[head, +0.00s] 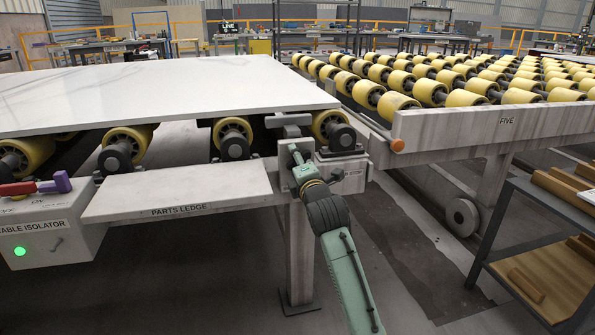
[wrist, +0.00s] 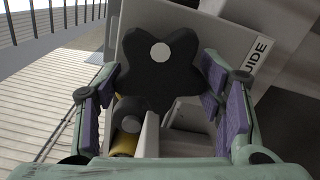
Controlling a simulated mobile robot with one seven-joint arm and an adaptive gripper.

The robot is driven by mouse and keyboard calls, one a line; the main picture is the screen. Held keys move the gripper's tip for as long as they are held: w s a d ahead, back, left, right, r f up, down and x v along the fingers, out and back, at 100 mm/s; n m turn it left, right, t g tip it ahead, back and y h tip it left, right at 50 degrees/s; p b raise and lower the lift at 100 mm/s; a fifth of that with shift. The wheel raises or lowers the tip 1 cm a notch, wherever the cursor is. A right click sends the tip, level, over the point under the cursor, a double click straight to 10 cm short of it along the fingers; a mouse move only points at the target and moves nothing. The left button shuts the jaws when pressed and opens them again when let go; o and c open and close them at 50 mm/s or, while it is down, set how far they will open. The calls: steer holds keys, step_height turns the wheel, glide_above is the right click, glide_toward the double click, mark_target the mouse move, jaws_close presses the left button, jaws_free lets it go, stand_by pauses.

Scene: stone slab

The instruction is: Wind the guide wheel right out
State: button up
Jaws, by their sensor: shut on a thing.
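The guide wheel (wrist: 160,72) is a black lobed knob with a pale round centre. In the wrist view it stands in front of a light panel (wrist: 200,30) lettered "GUIDE". My gripper (wrist: 163,80) has its purple-padded fingers on either side of the wheel, shut on its lobes. In the head view my gripper (head: 298,157) is at the end of the parts ledge, beside a small grey housing (head: 350,178). The wheel cannot be made out there behind my gripper.
A white stone slab (head: 170,88) lies over yellow rollers, just above and left of my gripper. The parts ledge (head: 180,190) is bare. A table isolator (head: 45,240) shows a green light. Roller table FIVE (head: 480,125) stands right, past a floor gap.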

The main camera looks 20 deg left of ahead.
steer(key=shift+f+n+b, duration=0.2)
steer(key=shift+n+b, duration=0.35)
steer(key=shift+n, duration=0.95)
steer(key=o, duration=1.2)
steer(key=v, duration=1.2)
